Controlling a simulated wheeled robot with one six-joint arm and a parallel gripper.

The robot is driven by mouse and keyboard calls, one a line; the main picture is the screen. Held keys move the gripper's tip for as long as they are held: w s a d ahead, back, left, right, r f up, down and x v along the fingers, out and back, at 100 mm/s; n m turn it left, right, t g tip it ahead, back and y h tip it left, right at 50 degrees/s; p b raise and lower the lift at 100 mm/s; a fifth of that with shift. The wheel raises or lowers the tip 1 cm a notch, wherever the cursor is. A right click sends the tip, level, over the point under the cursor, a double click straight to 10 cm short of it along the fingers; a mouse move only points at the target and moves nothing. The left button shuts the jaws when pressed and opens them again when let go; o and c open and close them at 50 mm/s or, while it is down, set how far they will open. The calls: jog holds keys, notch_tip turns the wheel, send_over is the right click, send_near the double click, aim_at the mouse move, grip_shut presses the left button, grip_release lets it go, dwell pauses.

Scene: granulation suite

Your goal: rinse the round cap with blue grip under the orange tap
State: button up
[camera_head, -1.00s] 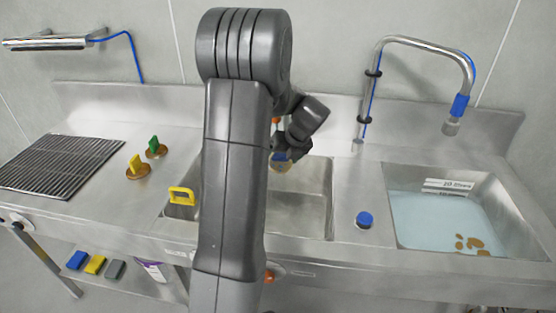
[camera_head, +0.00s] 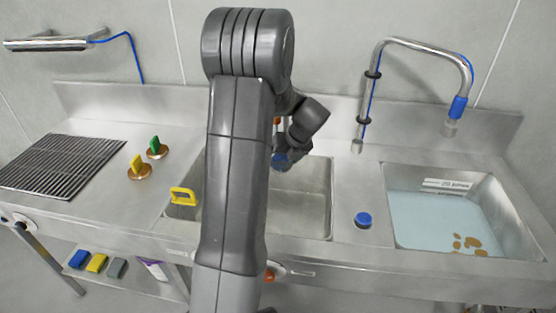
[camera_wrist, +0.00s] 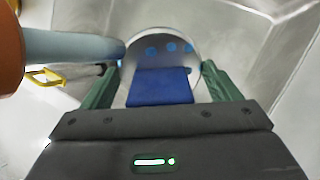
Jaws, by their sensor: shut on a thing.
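My gripper (camera_wrist: 160,82) is shut on the blue grip of the round cap (camera_wrist: 160,50), between its green fingers in the wrist view. The cap's disc looks pale grey with several blue spots. The orange tap (camera_wrist: 10,48) is at the left of the wrist view, and a pale blue stream, apparently water, runs from it to the disc's left edge. In the head view, the orange tap (camera_head: 277,121) shows in part beside my arm. The blue grip (camera_head: 280,161) is below it, over the middle sink; the disc is mostly hidden there.
The middle sink (camera_head: 310,205) has a yellow handle (camera_head: 183,196) at its left rim. The right sink (camera_head: 430,215) holds water and several brown pieces, under a blue-tipped tap (camera_head: 457,108). A blue-topped cap (camera_head: 363,220) sits between. Yellow-grip (camera_head: 138,168) and green-grip (camera_head: 156,148) caps stand left.

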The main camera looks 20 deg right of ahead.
jog(key=s+d, duration=0.3)
jog(key=s, duration=0.4)
jog(key=shift+s+d+p, duration=0.15)
jog(key=shift+p, duration=0.3)
jog(key=shift+r, duration=0.15)
dwell(1.2)
jog(key=s+d+r+p, duration=0.2)
jog(key=s+r+p, duration=0.1)
jog(key=s, duration=0.1)
jog(key=shift+s+r+p, duration=0.3)
jog(key=shift+r, duration=0.1)
dwell(0.5)
